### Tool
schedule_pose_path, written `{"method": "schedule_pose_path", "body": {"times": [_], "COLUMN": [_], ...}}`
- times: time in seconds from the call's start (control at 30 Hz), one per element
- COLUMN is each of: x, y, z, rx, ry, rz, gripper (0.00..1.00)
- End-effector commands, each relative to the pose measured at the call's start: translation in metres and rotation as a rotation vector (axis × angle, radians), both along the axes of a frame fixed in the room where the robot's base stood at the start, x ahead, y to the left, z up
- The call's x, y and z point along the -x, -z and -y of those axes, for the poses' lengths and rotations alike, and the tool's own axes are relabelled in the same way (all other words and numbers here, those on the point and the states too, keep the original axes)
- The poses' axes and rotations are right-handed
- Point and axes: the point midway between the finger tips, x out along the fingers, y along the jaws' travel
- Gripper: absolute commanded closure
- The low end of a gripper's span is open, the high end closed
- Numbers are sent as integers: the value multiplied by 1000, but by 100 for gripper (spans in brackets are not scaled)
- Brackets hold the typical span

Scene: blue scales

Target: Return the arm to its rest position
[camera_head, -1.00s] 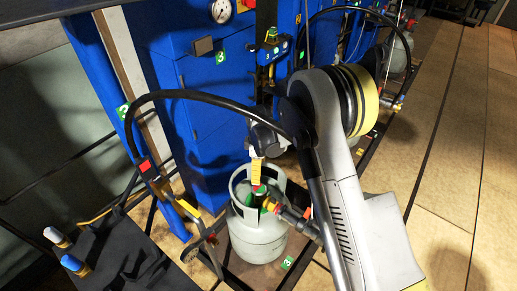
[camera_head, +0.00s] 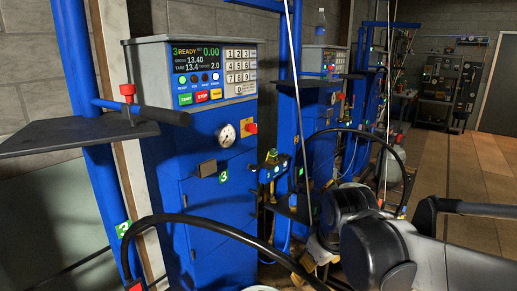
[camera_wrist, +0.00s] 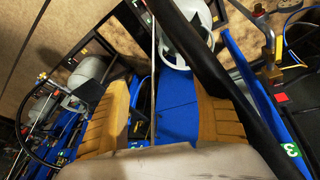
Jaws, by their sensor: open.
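My arm (camera_head: 405,250) shows in the head view at the lower right, its grey and black links in front of the blue scales. In the wrist view my gripper (camera_wrist: 160,112) is open, with its two tan ribbed fingers wide apart. Nothing is held between them; blue scale housing shows behind the gap. A black hose (camera_wrist: 208,62) crosses the wrist view close by the right finger. I cannot tell whether it touches. A pale gas cylinder (camera_wrist: 182,22) stands beyond the fingers at the top.
The near blue scale (camera_head: 215,205) has a lit panel (camera_head: 196,60) reading READY. A dark shelf (camera_head: 75,136) juts out at left. A black hose (camera_head: 215,226) arches low across the front. More blue scales (camera_head: 322,105) stand behind. Open floor (camera_head: 462,165) lies at right.

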Motion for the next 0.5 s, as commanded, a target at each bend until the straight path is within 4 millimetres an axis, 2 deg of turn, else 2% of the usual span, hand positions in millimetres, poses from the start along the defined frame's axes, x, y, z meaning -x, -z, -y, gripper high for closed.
{"method": "schedule_pose_path", "body": {"times": [0.03,0.1,0.3,0.4,0.5], "x": [20,43,102,121,131], "y": [-7,-15,-19,-15,-12], "z": [9,19,41,48,51], "rx": [-19,-50,-143,-179,-204], "ry": [53,133,340,412,457], "rz": [22,58,153,188,210], "gripper": [22,22,22,22,22]}}
